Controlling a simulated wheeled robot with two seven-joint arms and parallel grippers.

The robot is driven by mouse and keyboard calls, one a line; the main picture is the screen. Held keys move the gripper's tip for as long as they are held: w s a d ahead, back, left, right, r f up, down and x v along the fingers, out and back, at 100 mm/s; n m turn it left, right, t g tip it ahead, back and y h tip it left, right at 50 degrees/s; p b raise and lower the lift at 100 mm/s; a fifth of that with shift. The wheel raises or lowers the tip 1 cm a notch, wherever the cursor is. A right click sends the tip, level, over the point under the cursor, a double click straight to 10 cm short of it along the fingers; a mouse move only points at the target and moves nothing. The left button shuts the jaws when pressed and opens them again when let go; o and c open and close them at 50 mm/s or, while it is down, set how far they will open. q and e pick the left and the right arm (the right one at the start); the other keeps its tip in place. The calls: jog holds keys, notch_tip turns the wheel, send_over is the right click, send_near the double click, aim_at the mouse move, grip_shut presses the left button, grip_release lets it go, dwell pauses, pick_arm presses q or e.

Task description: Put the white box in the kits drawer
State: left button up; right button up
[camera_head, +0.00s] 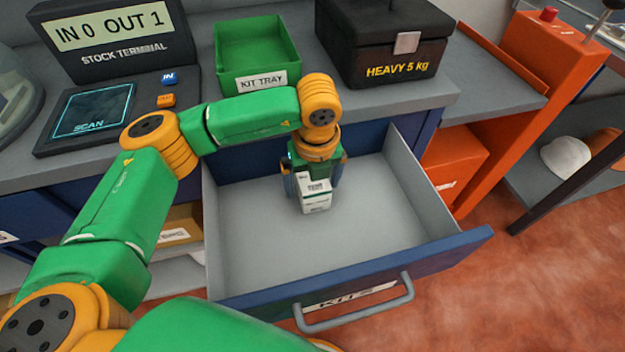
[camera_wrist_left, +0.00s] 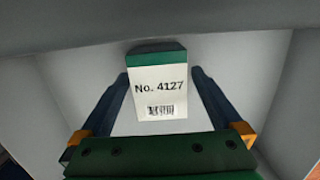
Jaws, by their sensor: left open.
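The white box (camera_head: 316,195) stands inside the open kits drawer (camera_head: 390,225), toward the back middle. In the left wrist view the white box (camera_wrist_left: 158,95) has a green top band, the text "No. 4127" and a barcode. My left gripper (camera_head: 314,185) reaches down into the drawer with its fingers on either side of the box. In the left wrist view my left gripper (camera_wrist_left: 160,100) is open, with gaps between its fingers and the box. The box's underside is hidden. My right gripper is not in view.
A green kit tray (camera_head: 257,52) and a black "HEAVY 5 kg" case (camera_head: 385,45) stand on the counter above. A stock terminal (camera_head: 115,40) is at the left. The drawer's front with its handle (camera_head: 355,312) juts out. The drawer floor around the box is clear.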

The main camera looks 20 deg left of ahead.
aim_at(314, 184)
pick_arm(q)
notch_tip(314, 184, up, 12)
jog(key=s, duration=0.1)
jog(key=shift+d+b, duration=0.3)
jog(key=shift+d, duration=0.1)
jog(key=shift+s, duration=0.15)
